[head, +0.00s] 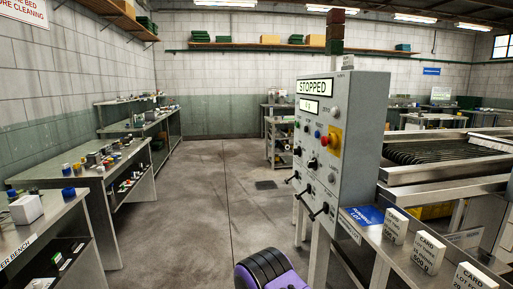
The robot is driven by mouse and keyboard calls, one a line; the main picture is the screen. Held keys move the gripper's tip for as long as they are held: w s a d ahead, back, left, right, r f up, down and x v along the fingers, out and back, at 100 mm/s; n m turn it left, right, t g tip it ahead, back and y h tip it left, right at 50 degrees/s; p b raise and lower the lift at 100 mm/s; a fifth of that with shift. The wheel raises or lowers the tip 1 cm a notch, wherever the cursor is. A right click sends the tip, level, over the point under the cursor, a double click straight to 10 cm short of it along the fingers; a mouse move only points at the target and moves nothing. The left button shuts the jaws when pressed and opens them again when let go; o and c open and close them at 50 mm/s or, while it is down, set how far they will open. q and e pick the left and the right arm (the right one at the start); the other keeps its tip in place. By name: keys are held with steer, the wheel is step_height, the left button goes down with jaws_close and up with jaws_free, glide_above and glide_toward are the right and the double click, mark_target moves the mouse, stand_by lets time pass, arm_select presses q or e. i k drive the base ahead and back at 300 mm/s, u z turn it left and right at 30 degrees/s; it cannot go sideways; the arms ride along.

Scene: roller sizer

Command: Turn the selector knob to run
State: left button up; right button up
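A grey control cabinet (363,125) stands right of centre in the head view. Its upper display (315,87) reads STOPPED, and a smaller display (309,106) sits below it. A black knob (312,163) is on the middle of the panel face. Black handles, including a lower one (318,211), stick out further down. The labels are too small to read, so I cannot tell which control is the selector knob or where it points. A red button on a yellow base (333,140) is beside the small buttons. Neither gripper shows.
A roller machine (450,151) stands right of the cabinet. A metal ledge in front holds a blue card (366,215) and several white cards, one of them upright (395,226). A cluttered bench (85,178) lines the left. The floor (190,220) between is clear.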

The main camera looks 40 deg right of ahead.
mark_target(297, 151)
steer(key=u, duration=0.05)
steer(key=i, duration=1.85)
steer(key=z, duration=1)
steer(key=i, duration=1)
steer(key=z, duration=1.1)
